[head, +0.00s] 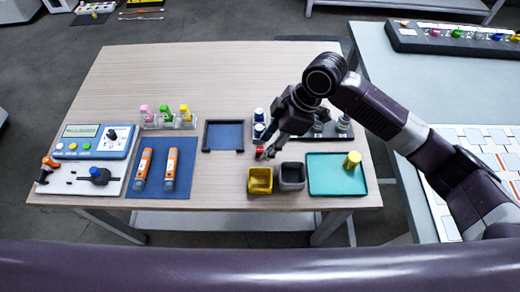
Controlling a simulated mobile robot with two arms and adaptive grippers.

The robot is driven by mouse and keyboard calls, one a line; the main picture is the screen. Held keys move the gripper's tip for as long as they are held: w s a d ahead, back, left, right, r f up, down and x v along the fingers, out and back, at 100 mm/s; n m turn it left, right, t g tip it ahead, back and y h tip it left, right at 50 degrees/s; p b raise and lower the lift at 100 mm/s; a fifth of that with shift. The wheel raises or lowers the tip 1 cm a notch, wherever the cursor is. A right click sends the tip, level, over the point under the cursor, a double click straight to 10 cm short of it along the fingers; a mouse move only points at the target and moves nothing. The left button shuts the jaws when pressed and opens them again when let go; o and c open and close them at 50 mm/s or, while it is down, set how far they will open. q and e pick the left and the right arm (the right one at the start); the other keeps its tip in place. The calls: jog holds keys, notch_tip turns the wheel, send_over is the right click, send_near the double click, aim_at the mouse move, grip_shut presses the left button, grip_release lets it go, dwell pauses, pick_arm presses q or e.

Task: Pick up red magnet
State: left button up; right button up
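A small red piece (259,150), which looks like the red magnet, is just behind the yellow bin near the table's front. My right gripper (266,152) reaches down from the right, with its fingertips at the red piece. The gripper hides part of the area around it. At this size I cannot tell whether the fingers are closed on it or only beside it. My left gripper is not in view.
A yellow bin (260,188) and a dark grey bin (292,185) stand just in front. A teal tray (326,190) holds a yellow cylinder (352,160). Blue-and-white items (259,130) stand close behind the gripper. A dark-framed blue tray (224,136) lies left. The table's back is clear.

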aim_at(261, 150)
jog(key=x, duration=0.4)
jog(key=shift+w+a, duration=0.2)
jog(key=shift+a+f, duration=0.15)
jog(key=shift+f, duration=0.15)
jog(key=c, duration=0.9)
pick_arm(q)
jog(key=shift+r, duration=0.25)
pick_arm(e)
grip_shut()
